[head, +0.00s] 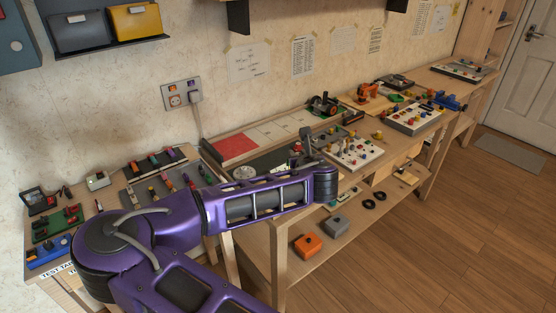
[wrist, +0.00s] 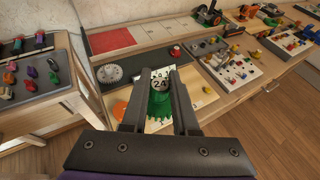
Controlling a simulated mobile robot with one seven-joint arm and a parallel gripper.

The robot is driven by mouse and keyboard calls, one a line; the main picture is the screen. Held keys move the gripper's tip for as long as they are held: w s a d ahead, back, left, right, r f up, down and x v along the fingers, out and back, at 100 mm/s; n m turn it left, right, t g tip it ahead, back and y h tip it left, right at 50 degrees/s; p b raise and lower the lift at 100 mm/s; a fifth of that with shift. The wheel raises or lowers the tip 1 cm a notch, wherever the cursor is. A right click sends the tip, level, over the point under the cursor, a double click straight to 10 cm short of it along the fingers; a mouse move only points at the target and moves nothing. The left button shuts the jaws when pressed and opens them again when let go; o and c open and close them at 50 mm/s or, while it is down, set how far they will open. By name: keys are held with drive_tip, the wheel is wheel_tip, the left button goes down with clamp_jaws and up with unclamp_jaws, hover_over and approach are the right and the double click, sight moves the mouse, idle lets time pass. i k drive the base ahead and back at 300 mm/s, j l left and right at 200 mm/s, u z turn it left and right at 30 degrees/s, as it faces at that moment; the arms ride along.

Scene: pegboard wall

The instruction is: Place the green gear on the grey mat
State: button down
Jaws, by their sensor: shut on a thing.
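My gripper (wrist: 161,84) is in the wrist view, its two dark fingers closed on the green gear (wrist: 160,104). The gear has teeth along its lower edge and a pale rounded part marked "24" between the fingers. The fingers hide its sides. A dark grey mat (wrist: 138,59) lies beyond the gripper, below the row of coloured and white squares. In the head view the mat (head: 268,164) shows behind my purple arm, which hides much of the gripper and the gear.
A grey gear (wrist: 110,73) lies at the mat's left. An orange disc (wrist: 120,108) lies left of my gripper. A red square (wrist: 111,40) is at the back. A board with several knobs (head: 352,150) stands to the right.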

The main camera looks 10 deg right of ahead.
sight(283, 158)
drive_tip(key=i+j+z, duration=0.2)
drive_tip(key=j+z, duration=0.15)
drive_tip(key=j, duration=0.3)
drive_tip(key=i+j+z, duration=0.15)
drive_tip(key=i+j, duration=0.15)
drive_tip(key=j, duration=0.15)
